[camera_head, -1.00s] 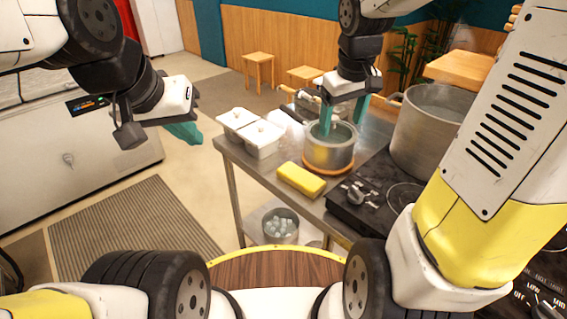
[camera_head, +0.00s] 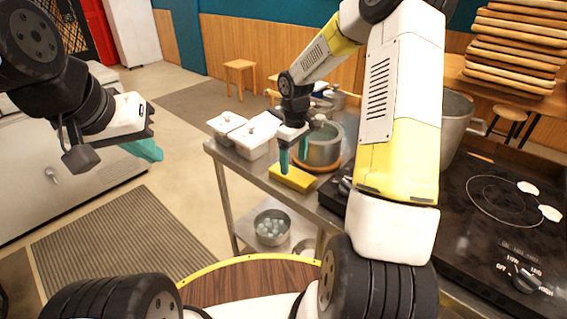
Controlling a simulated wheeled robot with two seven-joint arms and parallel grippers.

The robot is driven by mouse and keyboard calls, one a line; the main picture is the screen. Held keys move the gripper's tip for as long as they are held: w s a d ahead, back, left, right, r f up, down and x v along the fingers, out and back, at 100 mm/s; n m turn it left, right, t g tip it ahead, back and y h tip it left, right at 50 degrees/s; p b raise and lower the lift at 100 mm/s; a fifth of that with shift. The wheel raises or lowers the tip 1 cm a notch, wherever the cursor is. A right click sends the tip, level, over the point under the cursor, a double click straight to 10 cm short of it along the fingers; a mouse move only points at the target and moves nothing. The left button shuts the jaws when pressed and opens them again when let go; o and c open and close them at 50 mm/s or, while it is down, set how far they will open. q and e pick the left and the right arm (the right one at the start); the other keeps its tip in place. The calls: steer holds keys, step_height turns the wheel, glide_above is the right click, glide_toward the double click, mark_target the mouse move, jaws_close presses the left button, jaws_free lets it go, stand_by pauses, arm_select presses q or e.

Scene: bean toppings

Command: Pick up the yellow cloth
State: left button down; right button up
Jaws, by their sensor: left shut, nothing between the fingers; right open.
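The yellow cloth (camera_head: 291,180) is a folded block lying on the metal table, in front of the small pot. My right gripper (camera_head: 294,162) is open with its teal fingers pointing down; one fingertip overlaps the cloth's far left part. I cannot tell whether the fingers touch the cloth or stand just above it. The other finger is close to the pot's near side. My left gripper (camera_head: 150,150) is shut and empty, over the floor at the left, away from the table.
The small pot (camera_head: 325,150) stands on a round orange-brown mat just behind the cloth. White lidded containers (camera_head: 255,138) stand to its left. My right arm partly hides a large pot (camera_head: 456,125) and the dark stove (camera_head: 480,210). A bowl (camera_head: 271,227) sits on the lower shelf.

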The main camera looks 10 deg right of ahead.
mark_target(293, 172)
step_height(293, 172, down, 4)
steer(key=shift+s+a+f, duration=0.1)
steer(key=shift+f, duration=0.15)
steer(key=c, duration=1.3)
steer(key=shift+c, duration=0.2)
steer(key=shift+r, duration=0.1)
step_height(293, 172, up, 18)
steer(key=o, duration=1)
steer(key=c, duration=1)
